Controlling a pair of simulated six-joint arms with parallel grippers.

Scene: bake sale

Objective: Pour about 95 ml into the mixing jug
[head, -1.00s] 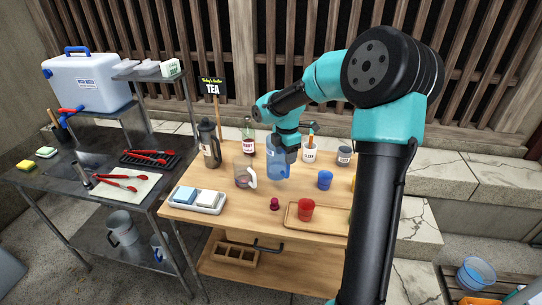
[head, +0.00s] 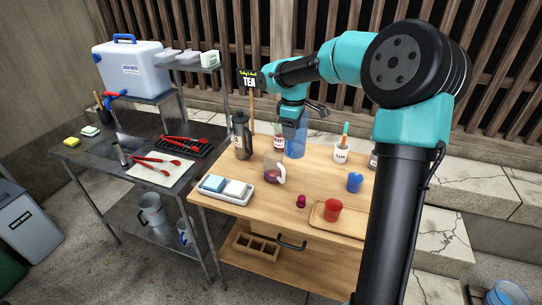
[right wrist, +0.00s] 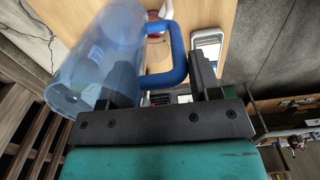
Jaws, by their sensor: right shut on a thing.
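My right gripper (head: 291,120) is shut on the handle of a clear blue jug (head: 297,142). It holds the jug near the back of the wooden table, and the jug looks about upright. In the right wrist view the blue handle (right wrist: 174,52) lies between the fingers and the jug body (right wrist: 90,75) is left of them. How much the jug holds is unclear. A clear jug with a white handle (head: 272,166), probably the mixing jug, stands on the table with a little dark red liquid at its bottom. The blue jug is behind it and to its right, apart from it.
A dark flask (head: 242,137) and a labelled bottle (head: 279,141) stand behind the clear jug. A white tray (head: 226,197) is front left. A purple item (head: 301,201), red cup (head: 333,210) and blue cup (head: 355,182) are to the right.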

